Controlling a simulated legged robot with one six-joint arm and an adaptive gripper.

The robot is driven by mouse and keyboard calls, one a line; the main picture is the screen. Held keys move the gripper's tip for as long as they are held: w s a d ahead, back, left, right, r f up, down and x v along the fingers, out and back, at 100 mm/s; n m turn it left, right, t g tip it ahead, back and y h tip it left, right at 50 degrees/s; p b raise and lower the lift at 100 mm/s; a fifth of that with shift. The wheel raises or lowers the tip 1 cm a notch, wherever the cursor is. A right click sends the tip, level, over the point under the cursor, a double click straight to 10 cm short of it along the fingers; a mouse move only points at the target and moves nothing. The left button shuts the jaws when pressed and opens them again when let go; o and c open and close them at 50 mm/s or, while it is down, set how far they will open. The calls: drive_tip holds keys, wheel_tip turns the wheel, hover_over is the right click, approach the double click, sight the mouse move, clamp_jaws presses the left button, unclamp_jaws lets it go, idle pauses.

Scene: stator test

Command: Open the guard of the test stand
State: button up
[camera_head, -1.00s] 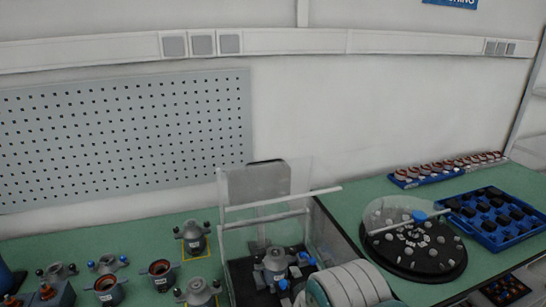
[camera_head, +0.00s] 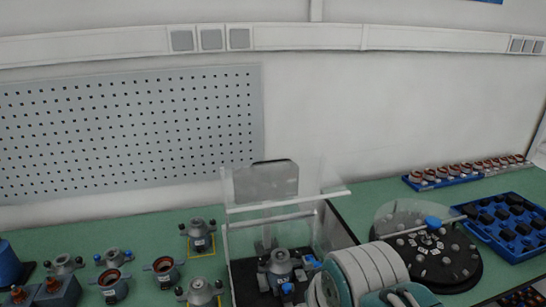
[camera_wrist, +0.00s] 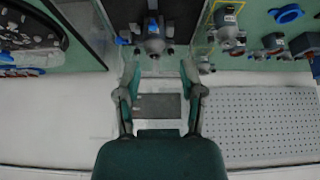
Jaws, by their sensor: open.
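The test stand has a dark base (camera_head: 242,278) and holds a grey motor unit (camera_head: 280,264) with blue parts, which also shows at the top of the wrist view (camera_wrist: 153,45). Its guard is a clear box with pale bars; the upper bar (camera_head: 290,202) runs across the top, with a clear panel rising behind it. I cannot tell how far the guard is open. My gripper (camera_wrist: 160,72) is open in the wrist view, fingers apart with nothing held between them. It points toward the stand; contact with the guard cannot be made out. The fingers do not show in the head view.
Several motor housings (camera_head: 198,236) stand on the green bench left of the stand. A round dark turntable (camera_head: 440,268) with a clear cover and blue trays (camera_head: 505,256) are to the right. A pegboard (camera_head: 130,130) hangs on the wall behind.

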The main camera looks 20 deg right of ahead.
drive_tip(key=w+d+r+n+g, duration=0.1)
drive_tip(key=w+r+n, duration=0.5)
drive_tip(key=w+r, duration=0.55)
drive_tip(key=w+r+n+g, duration=0.2)
drive_tip(key=w+r+n, duration=0.5)
drive_tip(key=w, duration=0.8)
drive_tip(key=w+d+n, duration=0.1)
drive_tip(key=w+n, duration=0.4)
drive_tip(key=w, duration=0.2)
drive_tip(key=shift+m+g, duration=0.3)
drive_tip(key=shift+w+f, duration=0.3)
drive_tip(key=shift+f, duration=1.4)
drive_tip(key=shift+w+f, duration=0.35)
drive_tip(key=shift+f, duration=1.3)
drive_tip(key=shift+w+f, duration=0.3)
drive_tip(key=shift+f, duration=1.4)
clamp_jaws()
